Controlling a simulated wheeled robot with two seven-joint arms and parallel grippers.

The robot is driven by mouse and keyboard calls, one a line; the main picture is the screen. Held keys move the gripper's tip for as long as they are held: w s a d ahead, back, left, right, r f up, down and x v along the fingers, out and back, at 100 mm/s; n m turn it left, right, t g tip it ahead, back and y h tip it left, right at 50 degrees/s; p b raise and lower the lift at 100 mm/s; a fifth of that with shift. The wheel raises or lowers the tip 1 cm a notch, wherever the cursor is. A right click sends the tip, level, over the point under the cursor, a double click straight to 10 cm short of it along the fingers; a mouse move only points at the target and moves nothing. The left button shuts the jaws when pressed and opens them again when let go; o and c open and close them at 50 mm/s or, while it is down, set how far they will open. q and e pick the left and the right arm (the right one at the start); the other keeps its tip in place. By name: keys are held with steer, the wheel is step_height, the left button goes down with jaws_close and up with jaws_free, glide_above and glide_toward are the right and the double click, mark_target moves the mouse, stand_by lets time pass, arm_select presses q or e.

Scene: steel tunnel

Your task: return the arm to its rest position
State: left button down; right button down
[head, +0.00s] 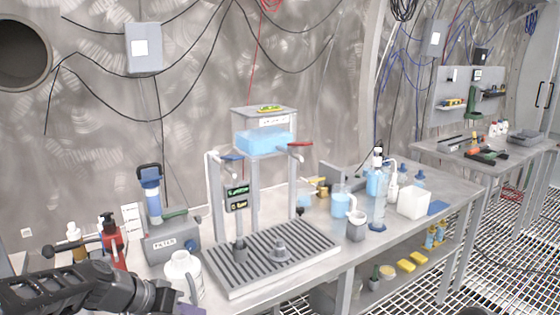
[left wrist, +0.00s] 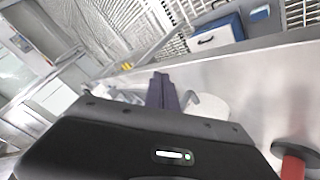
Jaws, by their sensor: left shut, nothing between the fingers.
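My left arm comes in from the lower left of the head view, low over the near left edge of the bench. My left gripper (head: 188,306) is at the bottom edge of that view, just in front of a white jug (head: 183,271). In the left wrist view the dark purple fingers (left wrist: 163,92) lie together, shut and empty. The white jug (left wrist: 214,106) is right beside them there, partly hidden by the gripper body; I cannot tell if they touch. My right gripper is not in view.
A red bottle (head: 112,243) stands close behind my left arm. A blue-grey pump unit (head: 171,240) and a slatted drip tray (head: 272,262) with a blue tank (head: 264,142) above are further in. Beakers and a white box (head: 413,202) fill the bench's right part.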

arm_select(q)
steer(key=s+d+f+n+g+y+p, duration=0.1)
steer(key=s+f, duration=0.1)
steer(key=f, duration=0.5)
steer(key=s+d+f+n+g+y, duration=0.1)
steer(key=s+d+f, duration=0.15)
steer(key=f, duration=0.45)
steer(key=s+d+f+n+g+p, duration=0.1)
steer(key=s+d+f, duration=0.3)
steer(key=s+f, duration=0.5)
steer(key=s+d+f+n+g+p, duration=0.1)
steer(key=s+d+f, duration=0.3)
steer(key=s+f, duration=0.4)
steer(key=s, duration=0.6)
steer(key=shift+s+d+f+g+y+p, duration=0.2)
steer(key=shift+s+f+g+y+p, duration=0.05)
steer(key=shift+f+g+y+p, duration=0.15)
